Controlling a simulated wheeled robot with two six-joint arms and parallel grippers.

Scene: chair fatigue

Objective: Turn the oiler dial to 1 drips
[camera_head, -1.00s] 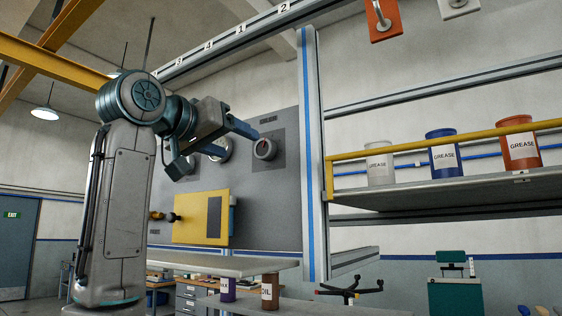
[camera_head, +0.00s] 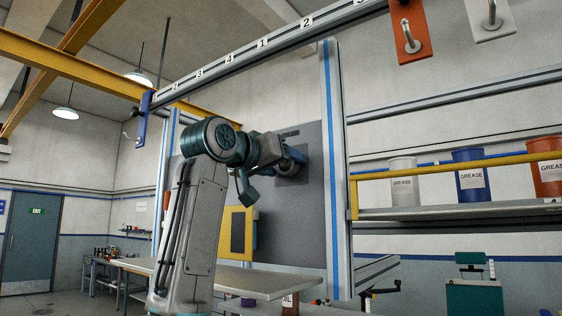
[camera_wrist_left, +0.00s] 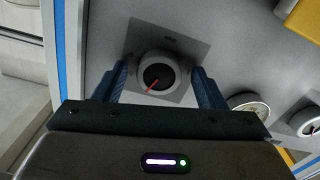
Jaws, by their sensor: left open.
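The round dial (camera_wrist_left: 157,76) is a pale ring with a dark face and a red pointer, on a dark square plate (camera_wrist_left: 190,40) on the grey panel. In the left wrist view the pointer slants toward the lower left; the plate's lettering is too small to read. My left gripper (camera_wrist_left: 160,80) is open, its two blue fingers on either side of the dial. Whether they touch it I cannot tell. In the head view the gripper and wrist partly hide the dial (camera_head: 292,167). My right gripper is not in view.
Two round gauges (camera_wrist_left: 248,107) (camera_wrist_left: 306,122) sit beside the dial in the wrist view. A yellow box (camera_head: 236,232) is on the panel below my arm. A blue-striped post (camera_head: 337,170) stands right of the panel, with grease cans (camera_head: 405,182) on a shelf beyond.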

